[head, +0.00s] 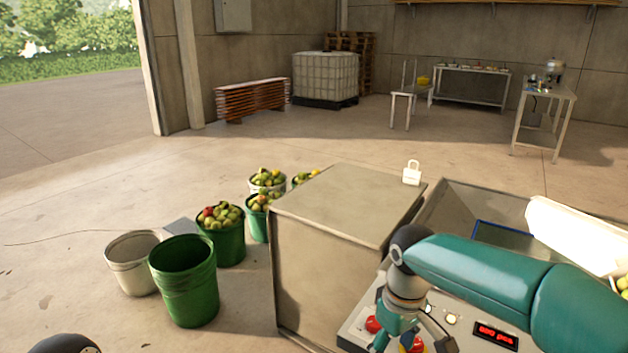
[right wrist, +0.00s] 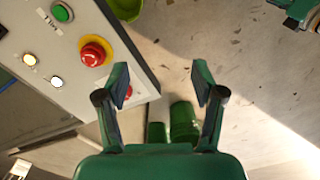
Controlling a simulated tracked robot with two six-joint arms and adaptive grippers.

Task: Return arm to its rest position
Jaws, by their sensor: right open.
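My right arm is teal and comes in from the right in the head view. Its gripper (head: 410,334) hangs over the left end of a grey control panel (head: 463,332). In the right wrist view my right gripper (right wrist: 162,84) is open, with nothing between its fingers. There the panel (right wrist: 75,98) is on the left, with a red mushroom button on a yellow ring (right wrist: 95,53), a green button (right wrist: 62,12) and lit white buttons. The left finger overlaps the panel's edge and partly hides another red button; contact cannot be told. My left gripper is not in view.
A grey cabinet (head: 300,268) with a white padlock-shaped object (head: 412,173) on top stands beside the panel. An empty green bucket (head: 184,290), a white bucket (head: 132,268) and fruit-filled buckets (head: 224,240) stand left of it. A metal trough (head: 455,205) lies behind my right arm.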

